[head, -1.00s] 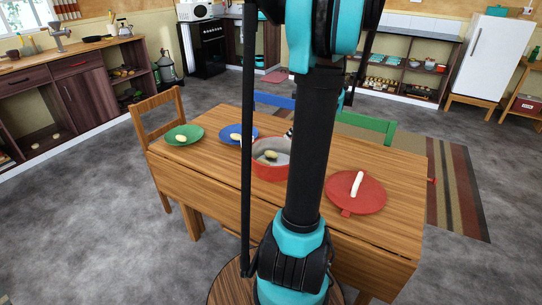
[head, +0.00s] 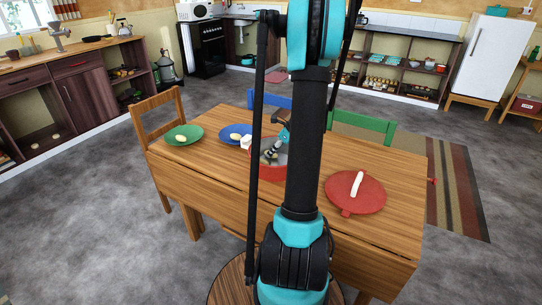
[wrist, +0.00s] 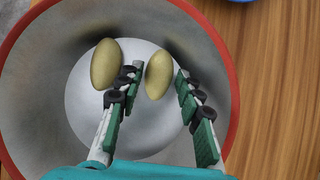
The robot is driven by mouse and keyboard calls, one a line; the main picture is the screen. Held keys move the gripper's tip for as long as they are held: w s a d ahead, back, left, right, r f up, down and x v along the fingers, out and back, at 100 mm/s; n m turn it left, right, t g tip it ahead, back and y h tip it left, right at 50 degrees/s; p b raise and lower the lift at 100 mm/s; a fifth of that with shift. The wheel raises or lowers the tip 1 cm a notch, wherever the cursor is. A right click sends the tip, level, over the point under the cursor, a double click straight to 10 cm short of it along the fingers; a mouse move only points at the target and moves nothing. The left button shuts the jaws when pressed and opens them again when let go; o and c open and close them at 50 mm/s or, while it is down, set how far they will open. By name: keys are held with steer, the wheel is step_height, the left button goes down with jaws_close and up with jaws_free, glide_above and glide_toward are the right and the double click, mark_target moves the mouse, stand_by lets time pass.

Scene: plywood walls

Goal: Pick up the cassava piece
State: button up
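The red-rimmed pot (head: 253,165) stands on the table, partly hidden by my arm. In the wrist view the pot (wrist: 231,75) holds two smooth yellow-green oval pieces on its pale floor. I cannot tell for sure whether one is the cassava piece. The left oval (wrist: 105,64) lies outside my left finger, close to the pot wall. The right oval (wrist: 159,75) lies between my fingertips. My gripper (wrist: 157,78) is open, with a finger on each side of it. In the head view my gripper (head: 271,152) reaches down into the pot.
A blue plate (head: 228,130) with a pale oval and a white piece (head: 246,140) stands left of the pot. A green plate (head: 191,141) with a pale oval (head: 180,138) is farther left. A red lid-like disc (head: 370,200) with a white bar lies right. The table front is clear.

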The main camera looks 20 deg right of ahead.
steer(key=shift+w+a+f, duration=0.15)
steer(key=shift+w+f, duration=0.05)
steer(key=shift+f, duration=0.25)
steer(key=c, duration=0.8)
